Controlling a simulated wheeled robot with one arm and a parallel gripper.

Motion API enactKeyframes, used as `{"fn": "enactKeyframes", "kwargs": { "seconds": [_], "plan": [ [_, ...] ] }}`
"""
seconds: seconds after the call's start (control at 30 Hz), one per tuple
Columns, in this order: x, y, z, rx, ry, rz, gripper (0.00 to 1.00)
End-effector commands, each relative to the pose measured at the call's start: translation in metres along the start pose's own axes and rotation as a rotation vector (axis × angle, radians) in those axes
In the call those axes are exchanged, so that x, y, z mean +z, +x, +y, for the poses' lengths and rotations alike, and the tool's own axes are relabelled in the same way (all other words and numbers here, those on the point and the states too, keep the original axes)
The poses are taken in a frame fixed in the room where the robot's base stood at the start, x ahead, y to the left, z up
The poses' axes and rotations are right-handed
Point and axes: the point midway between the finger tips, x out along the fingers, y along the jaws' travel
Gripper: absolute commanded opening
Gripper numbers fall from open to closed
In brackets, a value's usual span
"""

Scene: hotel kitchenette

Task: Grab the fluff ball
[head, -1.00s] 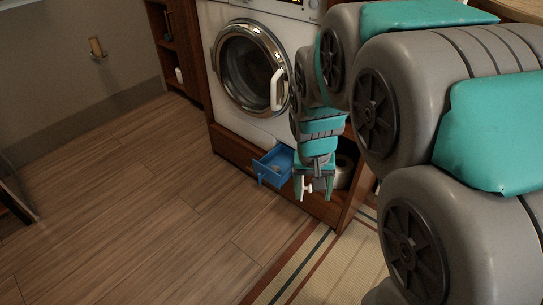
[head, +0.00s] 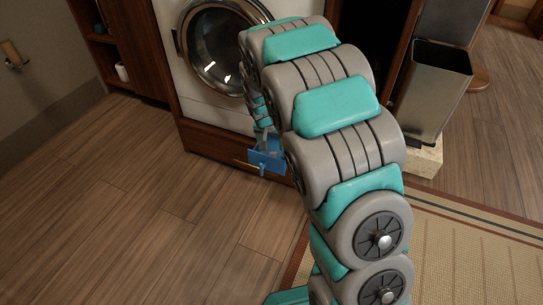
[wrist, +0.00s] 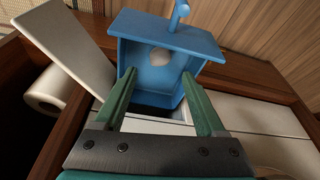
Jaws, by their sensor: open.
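The fluff ball (wrist: 161,57) is a pale round lump inside the blue drawer (wrist: 140,52), seen in the wrist view near its inner side. The same blue drawer (head: 265,165) shows in the head view, pulled out low at the front of the washing machine. My gripper (wrist: 158,75) is open, its two green fingers spread apart and pointing at the drawer. The ball appears ahead, between the line of the fingertips, and nothing is held. In the head view my arm hides much of the gripper, and I cannot make out the ball there.
The washing machine (head: 167,65) stands on a wooden base (head: 205,142) behind the drawer. A pale roll (wrist: 48,90) lies in a dark opening at left in the wrist view. A metal bin (head: 432,90) stands at right. The wooden floor (head: 120,210) at left is clear.

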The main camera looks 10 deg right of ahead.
Motion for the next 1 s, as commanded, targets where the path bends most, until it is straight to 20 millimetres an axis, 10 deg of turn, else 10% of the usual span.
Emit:
{"fn": "enactKeyframes", "kwargs": {
  "seconds": [0.7, 1.0],
  "plan": [
    [0.003, 0.056, 0.000, 0.000, -0.001, 0.001, 0.72],
    [0.003, 0.056, 0.000, 0.000, -0.001, 0.001, 0.40]
  ]
}}
